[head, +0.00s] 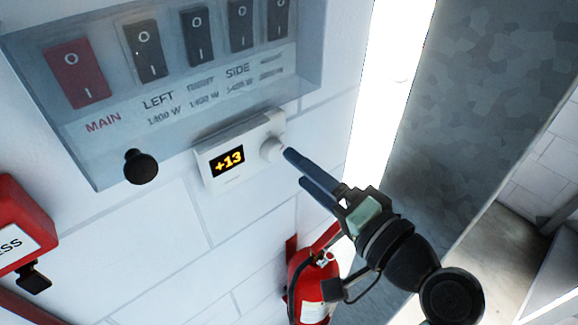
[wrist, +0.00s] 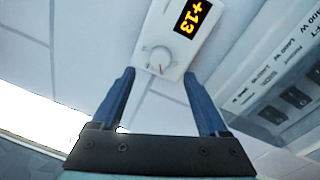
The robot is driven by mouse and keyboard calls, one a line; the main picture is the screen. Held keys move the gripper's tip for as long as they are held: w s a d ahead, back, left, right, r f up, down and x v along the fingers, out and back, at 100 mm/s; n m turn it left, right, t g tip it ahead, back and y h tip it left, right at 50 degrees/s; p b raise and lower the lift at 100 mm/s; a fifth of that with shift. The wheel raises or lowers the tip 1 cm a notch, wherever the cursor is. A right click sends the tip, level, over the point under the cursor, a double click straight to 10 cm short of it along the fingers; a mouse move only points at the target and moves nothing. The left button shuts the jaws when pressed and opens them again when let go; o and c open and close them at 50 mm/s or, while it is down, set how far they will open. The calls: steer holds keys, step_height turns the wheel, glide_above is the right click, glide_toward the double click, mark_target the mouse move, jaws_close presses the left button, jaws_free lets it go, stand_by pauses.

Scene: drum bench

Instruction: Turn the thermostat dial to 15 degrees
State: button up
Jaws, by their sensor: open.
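The white thermostat (head: 207,174) is mounted on the wall below the switch panel. Its display reads +13 in orange. The round white dial (head: 270,150) sits at its right side in the head view. In the wrist view the dial (wrist: 160,58) shows a red pointer mark, on the thermostat (wrist: 150,30) ahead of the fingers. My gripper (head: 294,168) is close to the dial in the head view, its blue fingers pointing at it. In the wrist view my gripper (wrist: 158,88) is open, the fingers spread either side of the dial's line. No contact with the dial shows.
A clear-covered switch panel (head: 205,115) with a red MAIN switch (head: 75,73) and several black switches is above the thermostat. A black knob (head: 141,167) sticks out at its lower edge. A red fire extinguisher (head: 312,285) stands below, near my arm. A red box (head: 22,225) is at left.

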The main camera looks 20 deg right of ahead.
steer(key=b+v, duration=0.2)
steer(key=v, duration=0.5)
steer(key=shift+s, duration=0.35)
steer(key=shift+d, duration=0.1)
